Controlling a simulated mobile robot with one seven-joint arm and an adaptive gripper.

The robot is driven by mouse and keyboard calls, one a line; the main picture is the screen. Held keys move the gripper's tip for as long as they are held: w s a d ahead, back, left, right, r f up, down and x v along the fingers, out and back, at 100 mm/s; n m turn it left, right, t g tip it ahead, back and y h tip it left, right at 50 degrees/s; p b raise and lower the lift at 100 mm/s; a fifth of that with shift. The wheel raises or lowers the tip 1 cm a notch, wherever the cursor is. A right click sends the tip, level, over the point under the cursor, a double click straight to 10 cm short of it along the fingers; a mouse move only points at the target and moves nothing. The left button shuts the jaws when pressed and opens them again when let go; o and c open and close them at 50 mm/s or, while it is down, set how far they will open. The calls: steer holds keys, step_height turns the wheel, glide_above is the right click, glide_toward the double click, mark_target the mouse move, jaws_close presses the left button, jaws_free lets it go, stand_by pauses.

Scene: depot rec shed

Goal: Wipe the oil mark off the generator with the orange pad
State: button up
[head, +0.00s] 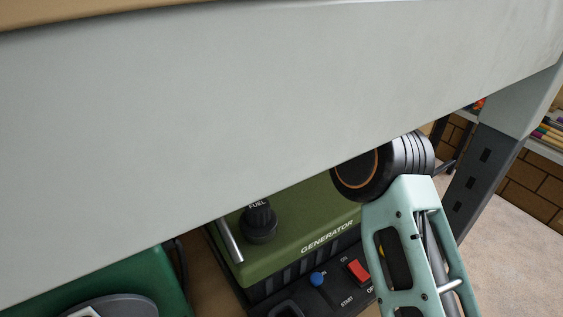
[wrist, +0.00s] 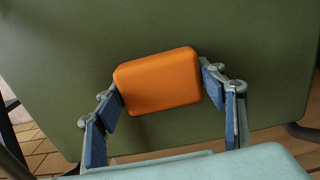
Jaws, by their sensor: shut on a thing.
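The orange pad (wrist: 157,81) is a rounded block in the wrist view. My gripper (wrist: 163,90) is shut on it, with one blue-padded finger at each side. In the head view the green generator (head: 300,232) stands low, partly hidden by a grey beam and my arm. Its fuel cap, lettering and red switch show. My gripper is out of sight there. No oil mark is visible in either view.
A wide grey beam (head: 220,130) crosses the head view above the generator. A grey leg (head: 488,160) stands at right. A darker green case (head: 130,285) sits left of the generator. Open floor (head: 500,240) shows at lower right.

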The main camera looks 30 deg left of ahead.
steer(key=shift+s+d+r, duration=0.1)
steer(key=shift+d+r, duration=0.3)
steer(key=shift+d, duration=0.25)
steer(key=shift+a+f, duration=0.2)
steer(key=shift+a, duration=0.05)
steer(key=shift+d+r, duration=0.15)
steer(key=shift+r, duration=2.75)
steer(key=shift+d+r, duration=0.15)
steer(key=shift+r, duration=1.25)
steer(key=shift+s+d+r, duration=0.1)
steer(key=shift+r, duration=0.05)
